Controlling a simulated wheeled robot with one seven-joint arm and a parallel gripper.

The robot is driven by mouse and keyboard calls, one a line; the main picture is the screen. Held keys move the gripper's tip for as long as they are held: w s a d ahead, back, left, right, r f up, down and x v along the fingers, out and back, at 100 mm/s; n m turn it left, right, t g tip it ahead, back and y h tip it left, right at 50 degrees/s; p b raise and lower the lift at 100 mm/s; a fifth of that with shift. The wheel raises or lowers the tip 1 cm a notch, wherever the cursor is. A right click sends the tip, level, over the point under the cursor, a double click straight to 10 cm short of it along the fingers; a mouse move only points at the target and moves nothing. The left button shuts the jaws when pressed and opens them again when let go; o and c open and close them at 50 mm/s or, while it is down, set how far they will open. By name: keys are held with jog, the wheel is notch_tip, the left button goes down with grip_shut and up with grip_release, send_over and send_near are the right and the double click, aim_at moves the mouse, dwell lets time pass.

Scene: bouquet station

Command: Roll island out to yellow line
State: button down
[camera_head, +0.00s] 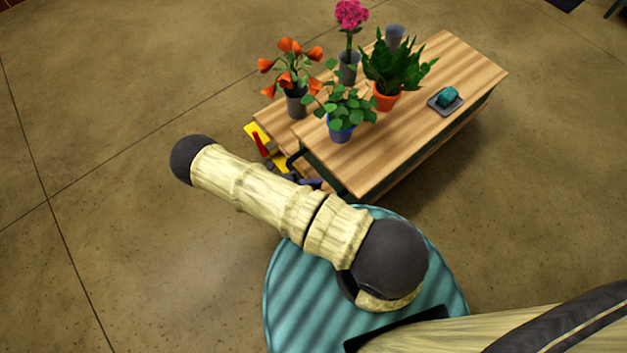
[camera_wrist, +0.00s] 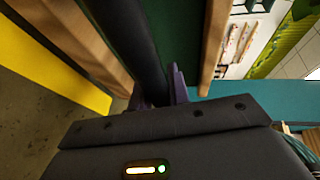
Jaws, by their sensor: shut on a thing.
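The island (camera_head: 430,75) is a wood-topped, dark green cart in the upper middle of the head view. A black bar handle (camera_head: 295,158) stands out from its near left end. My gripper (camera_head: 311,183), with purple fingers, is at that end, partly hidden by my arm. In the wrist view its fingers (camera_wrist: 160,88) are shut around the dark bar (camera_wrist: 135,40), beside the green side. I cannot tell whether either is the floor line.
On the wood stand orange flowers in a grey vase (camera_head: 296,103), a pink flower (camera_head: 351,15), a leafy plant in a blue pot (camera_head: 341,132), and one in an orange pot (camera_head: 385,99). A teal block (camera_head: 447,97) lies on a small tray. The concrete floor (camera_head: 100,120) at left is clear.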

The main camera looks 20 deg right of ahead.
jog(key=shift+w+a, duration=0.1)
jog(key=c, duration=1.3)
grip_release()
jog(key=shift+a+r, duration=0.1)
jog(key=shift+a, duration=0.4)
jog(key=a+r+p, duration=0.1)
jog(key=a, duration=0.4)
jog(key=a+r+p, duration=0.1)
jog(key=a, duration=0.4)
jog(key=a+r+p, duration=0.1)
jog(key=a, duration=0.5)
jog(key=shift+w, duration=0.1)
